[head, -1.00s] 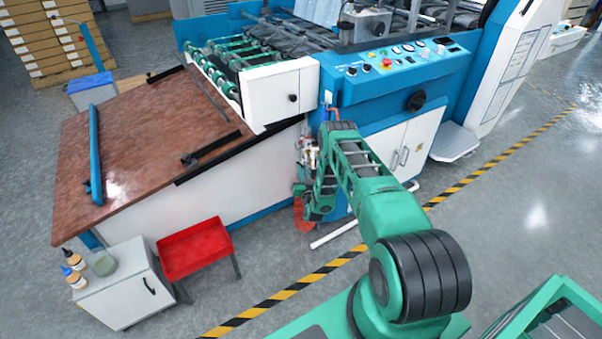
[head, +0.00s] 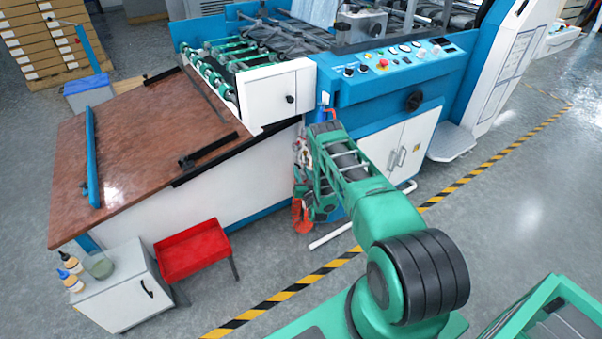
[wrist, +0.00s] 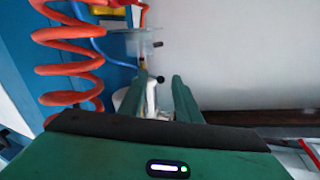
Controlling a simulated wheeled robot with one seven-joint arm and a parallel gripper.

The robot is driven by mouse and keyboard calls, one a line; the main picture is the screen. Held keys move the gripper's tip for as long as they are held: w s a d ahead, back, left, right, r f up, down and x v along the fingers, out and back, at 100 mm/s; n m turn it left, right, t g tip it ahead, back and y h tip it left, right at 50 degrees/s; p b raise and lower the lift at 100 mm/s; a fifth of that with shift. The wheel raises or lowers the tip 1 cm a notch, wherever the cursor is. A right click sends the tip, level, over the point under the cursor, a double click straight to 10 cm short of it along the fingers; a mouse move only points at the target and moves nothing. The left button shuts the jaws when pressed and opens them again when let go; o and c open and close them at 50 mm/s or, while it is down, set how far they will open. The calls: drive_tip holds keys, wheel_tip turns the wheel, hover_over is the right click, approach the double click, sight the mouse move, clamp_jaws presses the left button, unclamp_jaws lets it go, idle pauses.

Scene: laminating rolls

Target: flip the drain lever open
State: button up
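In the wrist view my gripper (wrist: 158,92) has its two green fingers apart, with a gap between them. A pale, upright fitting (wrist: 151,98) shows in that gap, with a small black knob (wrist: 160,79) near the fingertips. A second dark-tipped stub (wrist: 158,44) sticks out higher up, by a clear round part (wrist: 140,43). I cannot tell for sure which of these is the drain lever. No contact with the fingers is clear. In the head view my arm hides most of the fittings and the gripper's fingers.
An orange coiled hose (wrist: 70,70) hangs close on the left in the wrist view; it also shows in the head view (head: 302,215). A blue machine panel (wrist: 118,80) and white wall (wrist: 220,60) stand behind. A red tray (head: 192,252) stands left of my arm.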

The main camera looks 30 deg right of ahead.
drive_tip(key=shift+a+h, duration=0.1)
drive_tip(key=shift+h, duration=0.2)
drive_tip(key=s+a+m+g+h, duration=0.1)
drive_tip(key=s+a+m+h, duration=0.1)
drive_tip(key=s+a, duration=0.45)
drive_tip(key=w+r+n+g+y, duration=0.35)
drive_tip(key=w+r+y, duration=0.2)
drive_tip(key=r, duration=0.85)
drive_tip(key=s+d+r+n+g, duration=0.1)
drive_tip(key=s+r, duration=0.3)
drive_tip(key=r, duration=0.4)
drive_tip(key=s+d+r+g, duration=0.1)
drive_tip(key=s+r+g, duration=0.2)
drive_tip(key=r, duration=0.5)
drive_tip(key=shift+s+d+r+n, duration=0.3)
drive_tip(key=shift+s+r+n, duration=0.05)
drive_tip(key=shift+s, duration=0.5)
